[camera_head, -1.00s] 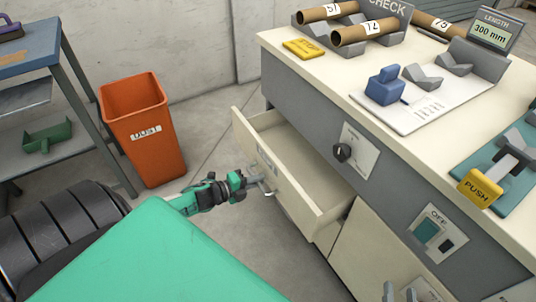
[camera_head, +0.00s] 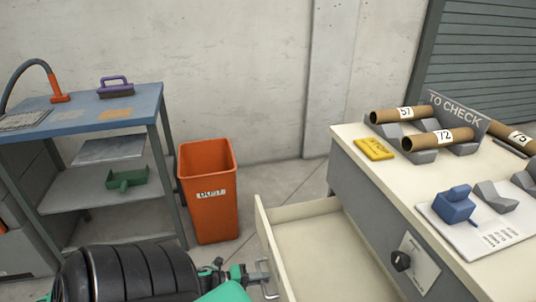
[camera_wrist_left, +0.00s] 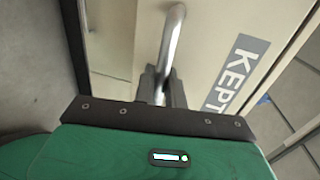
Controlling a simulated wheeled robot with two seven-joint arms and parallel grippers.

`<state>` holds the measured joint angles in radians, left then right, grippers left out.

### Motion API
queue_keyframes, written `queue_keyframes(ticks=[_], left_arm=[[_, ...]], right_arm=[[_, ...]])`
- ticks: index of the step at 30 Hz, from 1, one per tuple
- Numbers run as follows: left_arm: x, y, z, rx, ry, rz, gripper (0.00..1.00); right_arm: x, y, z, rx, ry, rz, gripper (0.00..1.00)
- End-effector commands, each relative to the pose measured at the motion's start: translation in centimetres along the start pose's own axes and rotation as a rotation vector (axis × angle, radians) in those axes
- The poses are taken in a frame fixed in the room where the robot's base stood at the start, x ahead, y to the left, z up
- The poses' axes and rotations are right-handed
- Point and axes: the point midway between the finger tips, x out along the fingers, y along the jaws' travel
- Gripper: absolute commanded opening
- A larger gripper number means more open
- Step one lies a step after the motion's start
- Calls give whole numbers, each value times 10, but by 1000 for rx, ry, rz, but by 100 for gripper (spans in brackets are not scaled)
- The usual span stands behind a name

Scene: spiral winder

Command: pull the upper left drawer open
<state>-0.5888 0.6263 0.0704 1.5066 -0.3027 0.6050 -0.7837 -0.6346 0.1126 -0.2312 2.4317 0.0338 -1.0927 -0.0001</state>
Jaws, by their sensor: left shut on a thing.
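The upper left drawer (camera_head: 325,255) stands pulled well out of the grey and cream cabinet, and its inside looks empty where it shows. In the head view its front panel faces left, with a metal bar handle (camera_head: 269,291) low on it. My left gripper (camera_head: 260,277) is at this handle. In the left wrist view the dark fingers (camera_wrist_left: 161,87) are shut on the metal handle (camera_wrist_left: 173,38), beside the drawer front's KEPT label (camera_wrist_left: 238,75). The lower part of the drawer is cut off by the head view's edge. My right gripper is not in view.
An orange DUST bin (camera_head: 212,205) stands on the floor left of the drawer. A blue-topped shelf unit (camera_head: 75,125) is further left. Cardboard tubes (camera_head: 398,114), a yellow block (camera_head: 374,149) and a blue piece (camera_head: 455,203) are on the cabinet top.

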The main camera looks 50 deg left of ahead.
Motion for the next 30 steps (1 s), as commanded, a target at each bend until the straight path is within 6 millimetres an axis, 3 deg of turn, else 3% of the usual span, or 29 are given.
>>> queue_keyframes(ticks=[11, 12, 14, 15, 24, 30], left_arm=[[-2, 1, 0, 0, 0, 0, 0], [-2, 1, 0, 0, 0, 0, 16], [-2, 1, 0, 0, 0, 0, 28], [-2, 0, 0, 0, 0, 0, 29], [-4, 0, 0, 0, 0, 1, 29], [-29, 1, 0, -2, -1, 4, 29]], right_arm=[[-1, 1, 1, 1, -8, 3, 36], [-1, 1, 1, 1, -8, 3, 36], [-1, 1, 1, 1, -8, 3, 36], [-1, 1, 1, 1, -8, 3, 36], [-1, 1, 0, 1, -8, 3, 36], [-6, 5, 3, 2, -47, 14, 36]])
